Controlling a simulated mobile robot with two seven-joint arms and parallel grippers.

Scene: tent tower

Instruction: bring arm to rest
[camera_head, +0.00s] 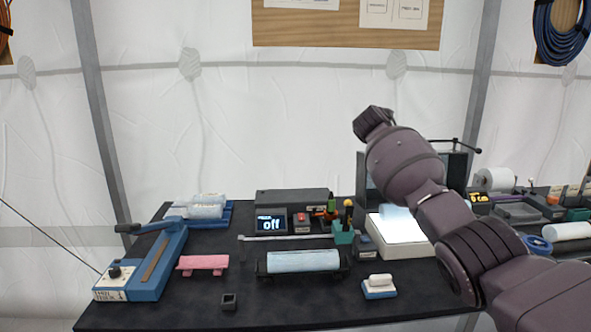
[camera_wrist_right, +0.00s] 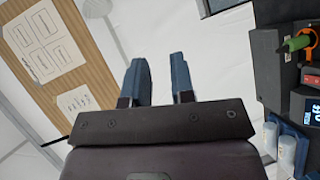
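My right arm comes in from the right in the head view and is raised over the right part of the dark table (camera_head: 270,306). Its wrist end is up in front of the white tent wall (camera_head: 250,130). In the right wrist view my right gripper (camera_wrist_right: 158,62) shows two blue-grey fingers standing apart. Nothing is between them, and the tent wall shows through the gap. My left gripper is in neither view.
A wooden board (camera_head: 345,37) hangs above.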

